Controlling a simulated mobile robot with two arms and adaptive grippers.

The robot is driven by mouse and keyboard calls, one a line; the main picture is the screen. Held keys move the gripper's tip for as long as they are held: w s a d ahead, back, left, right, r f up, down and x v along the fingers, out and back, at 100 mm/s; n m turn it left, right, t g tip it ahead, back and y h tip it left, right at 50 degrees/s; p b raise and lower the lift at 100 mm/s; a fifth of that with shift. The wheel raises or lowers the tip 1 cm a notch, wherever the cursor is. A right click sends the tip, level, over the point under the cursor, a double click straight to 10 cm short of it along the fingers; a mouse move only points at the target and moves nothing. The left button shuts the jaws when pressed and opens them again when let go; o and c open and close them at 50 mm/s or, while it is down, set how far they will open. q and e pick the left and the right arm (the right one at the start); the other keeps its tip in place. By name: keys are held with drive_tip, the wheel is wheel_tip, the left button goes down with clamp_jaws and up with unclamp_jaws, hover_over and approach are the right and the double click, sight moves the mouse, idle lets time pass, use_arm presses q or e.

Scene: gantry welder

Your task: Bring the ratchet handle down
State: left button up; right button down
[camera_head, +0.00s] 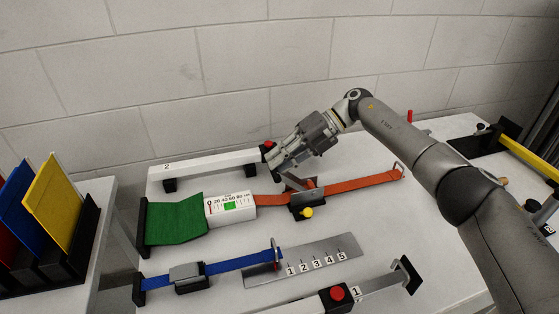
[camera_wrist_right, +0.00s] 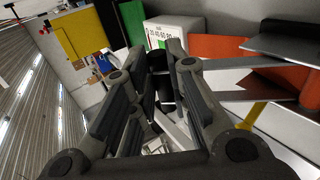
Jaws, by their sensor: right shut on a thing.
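The ratchet (camera_head: 308,202) sits on the orange strap (camera_head: 358,187) on the white table, with a yellow knob (camera_head: 306,212) at its front. Its metal handle (camera_head: 293,182) is tilted up to the left from the ratchet body. My right gripper (camera_head: 278,163) is at the handle's raised end, shut on it. In the right wrist view a black piece (camera_wrist_right: 161,88) of the handle lies between the fingers, partly hidden by them. The ratchet's metal plates (camera_wrist_right: 285,48) show at the right there. My left gripper is not in view.
A white tension gauge (camera_head: 230,207) joins the orange strap to a green strap (camera_head: 177,223). A white rail (camera_head: 215,163) with a red knob (camera_head: 268,145) stands behind. A blue strap (camera_head: 235,263) and numbered plate (camera_head: 330,258) lie in front. Coloured panels (camera_head: 55,205) stand left.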

drive_tip(key=c, duration=1.4)
unclamp_jaws()
drive_tip(key=v, duration=1.2)
